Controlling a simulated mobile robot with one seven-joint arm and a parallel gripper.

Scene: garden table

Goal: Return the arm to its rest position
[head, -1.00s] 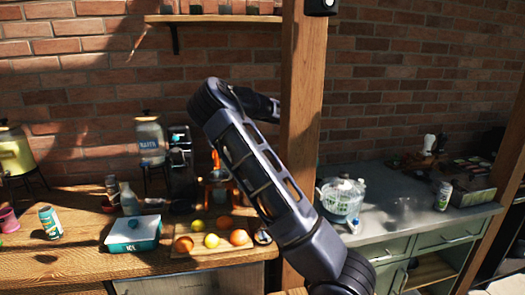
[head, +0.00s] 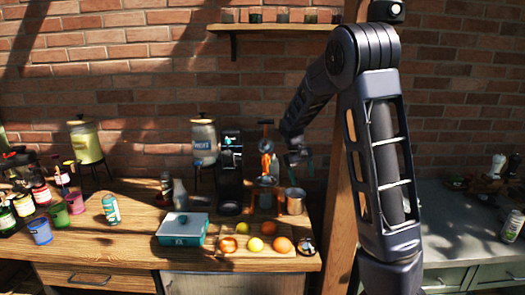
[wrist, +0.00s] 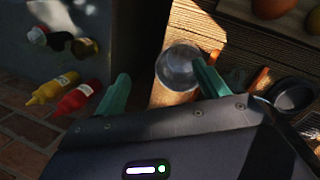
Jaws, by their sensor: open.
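My arm (head: 380,150) rises at the right of the head view and bends at a high elbow, its forearm slanting down to the left. My gripper (head: 305,165) is small there, above the back of the wooden table (head: 120,262), near a metal cup (head: 295,203) and an orange-handled juicer (head: 266,165). In the wrist view, my gripper (wrist: 160,85) has its two green fingers wide apart. A round, shiny vessel (wrist: 180,65) shows between them in the picture, on wood beyond the tips. I see nothing held.
A wooden post (head: 340,225) stands close behind my arm. A cutting board (head: 235,262) with several fruits and a teal-white box (head: 183,230) are on the table. Jars and cups crowd the left. The wrist view shows a ketchup bottle (wrist: 76,98) and a mustard bottle (wrist: 52,88).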

